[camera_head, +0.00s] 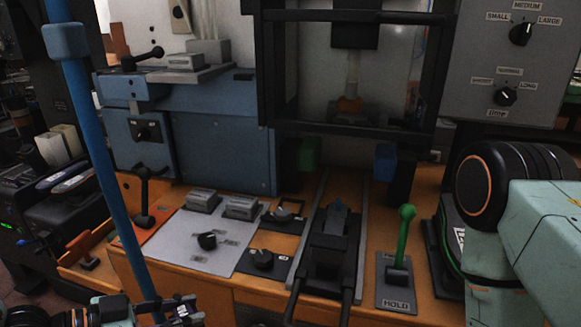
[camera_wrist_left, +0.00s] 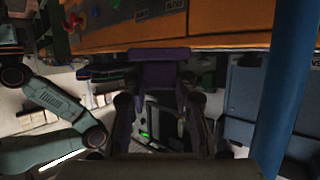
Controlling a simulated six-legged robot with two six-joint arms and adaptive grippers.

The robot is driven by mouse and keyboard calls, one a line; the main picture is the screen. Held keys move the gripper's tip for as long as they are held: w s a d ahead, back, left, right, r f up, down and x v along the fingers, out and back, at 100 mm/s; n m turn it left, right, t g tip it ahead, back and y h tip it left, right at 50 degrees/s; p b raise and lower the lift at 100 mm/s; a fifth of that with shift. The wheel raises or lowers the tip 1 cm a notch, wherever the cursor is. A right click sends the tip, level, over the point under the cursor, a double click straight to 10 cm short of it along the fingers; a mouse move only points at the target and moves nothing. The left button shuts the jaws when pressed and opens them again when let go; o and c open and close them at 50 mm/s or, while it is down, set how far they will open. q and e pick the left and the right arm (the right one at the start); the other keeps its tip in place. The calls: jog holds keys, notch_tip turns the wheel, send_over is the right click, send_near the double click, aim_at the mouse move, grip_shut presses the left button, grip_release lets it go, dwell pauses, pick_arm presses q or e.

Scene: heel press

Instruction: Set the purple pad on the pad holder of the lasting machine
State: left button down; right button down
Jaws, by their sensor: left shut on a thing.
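The purple pad (camera_wrist_left: 158,72) is held between the fingers of my left gripper (camera_wrist_left: 160,102) in the left wrist view. It has a wide flat top edge and a narrower body below. My left gripper (camera_head: 180,312) is low at the bottom left edge of the head view, in front of and below the orange bench. The lasting machine (camera_head: 436,85) stands at the back centre as a black frame. A black carriage (camera_head: 330,243) sits on rails in front of it; I cannot tell for sure which part is the pad holder. My right gripper is out of view.
A blue upright pole (camera_head: 92,150) stands at the left, close to my left arm. The bench (camera_head: 190,283) carries a grey control panel (camera_head: 180,245), knobs and a green lever (camera_head: 403,240). A blue cabinet (camera_head: 220,150) stands at the back left.

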pick_arm(q)
jog(key=shift+w+a+r, duration=0.1)
jog(key=shift+w+r, duration=0.15)
jog(key=shift+r, duration=0.25)
jog(key=shift+w+r, duration=0.25)
jog(key=shift+r, duration=0.25)
jog(key=shift+w, duration=0.15)
jog(key=f, duration=0.2)
jog(key=s+f, duration=0.1)
jog(key=f, duration=0.1)
jog(key=shift+s+f, duration=0.15)
jog(key=shift+f, duration=0.25)
jog(key=shift+s+f, duration=0.1)
jog(key=shift+f, duration=0.2)
